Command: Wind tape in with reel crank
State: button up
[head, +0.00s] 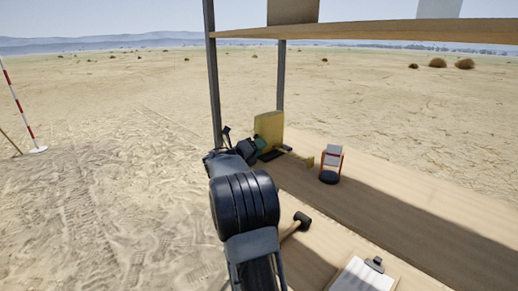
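My arm reaches away from me over the left edge of the wooden table (350,205). My gripper (262,146) is at its far end, small and dark, in front of or against an upright yellow object (270,124) at the table's back left corner. This may be the tape reel, but I cannot make out a crank or tape. A small yellow piece (306,161) lies just right of the gripper, next to a dark flat item. The finger opening and any contact are too small to tell, and the arm hides part of this area.
An orange-framed stand with a grey block and black base (331,164) stands to the right. A mallet (296,224) and a clipboard (362,276) lie nearer. A shelf (380,31) on metal posts (211,85) hangs above. A red-and-white pole (19,105) stands far left on open sand.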

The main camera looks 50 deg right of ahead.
grip_shut()
